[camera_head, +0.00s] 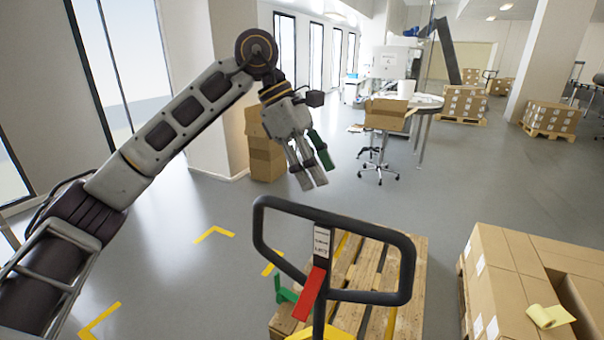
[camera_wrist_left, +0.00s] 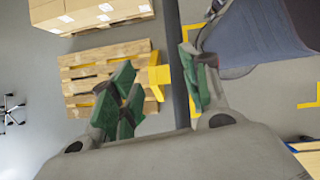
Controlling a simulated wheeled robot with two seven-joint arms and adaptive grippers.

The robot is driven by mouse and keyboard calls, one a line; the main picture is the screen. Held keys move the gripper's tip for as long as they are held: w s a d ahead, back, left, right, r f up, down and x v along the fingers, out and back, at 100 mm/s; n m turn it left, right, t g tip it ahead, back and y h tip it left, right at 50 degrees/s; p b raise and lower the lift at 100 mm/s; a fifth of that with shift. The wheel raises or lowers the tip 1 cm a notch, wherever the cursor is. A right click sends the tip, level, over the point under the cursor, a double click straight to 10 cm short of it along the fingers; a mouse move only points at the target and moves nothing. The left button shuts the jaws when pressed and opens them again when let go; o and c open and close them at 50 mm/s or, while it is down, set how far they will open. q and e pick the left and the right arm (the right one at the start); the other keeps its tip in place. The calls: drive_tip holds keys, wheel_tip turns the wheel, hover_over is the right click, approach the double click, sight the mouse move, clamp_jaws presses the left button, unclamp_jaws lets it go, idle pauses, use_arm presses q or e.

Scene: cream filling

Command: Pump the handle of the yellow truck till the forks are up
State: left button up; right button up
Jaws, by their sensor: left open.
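The yellow truck shows its black loop handle (camera_head: 405,270) with a red lever (camera_head: 310,294) in the middle. A bit of its yellow body (camera_head: 318,320) shows at the bottom edge. My left gripper (camera_head: 316,170) is open and empty, pointing down above the top bar of the loop in the head view, apart from it. In the left wrist view, its green-padded fingers (camera_wrist_left: 160,95) are spread, and a dark bar (camera_wrist_left: 176,60) runs between them, nearer the right finger. The truck's yellow part (camera_wrist_left: 158,75) lies beside that bar. My right gripper is not in view.
A wooden pallet (camera_head: 412,318) lies just beyond the handle; it also shows in the left wrist view (camera_wrist_left: 105,50). Yellow tape (camera_head: 214,233) marks the floor. Grey floor at left is clear.

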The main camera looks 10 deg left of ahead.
sight(321, 227)
use_arm(q)
drive_tip(key=shift+s+a+f+m+g+y, duration=0.15)
drive_tip(key=shift+a+y, duration=0.1)
drive_tip(key=shift+a, duration=0.15)
drive_tip(key=shift+s+a+f+m+g+y, duration=0.1)
drive_tip(key=shift+s+a+f+m+y, duration=0.1)
drive_tip(key=shift+a, duration=0.15)
drive_tip(key=shift+s+a+f+m+g+y, duration=0.15)
drive_tip(key=shift+a+y, duration=0.1)
drive_tip(key=shift+a, duration=0.3)
drive_tip(key=shift+m, duration=0.3)
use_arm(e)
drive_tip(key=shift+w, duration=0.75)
use_arm(q)
drive_tip(key=shift+x, duration=1.15)
drive_tip(key=x, duration=0.3)
drive_tip(key=shift+d+f, duration=0.2)
drive_tip(key=shift+f, duration=0.15)
drive_tip(key=p+x, duration=0.1)
drive_tip(key=x, duration=0.5)
drive_tip(key=shift+x, duration=0.9)
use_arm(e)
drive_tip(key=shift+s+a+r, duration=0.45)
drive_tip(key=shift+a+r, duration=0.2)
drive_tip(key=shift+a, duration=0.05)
use_arm(q)
drive_tip(key=shift+w, duration=0.1)
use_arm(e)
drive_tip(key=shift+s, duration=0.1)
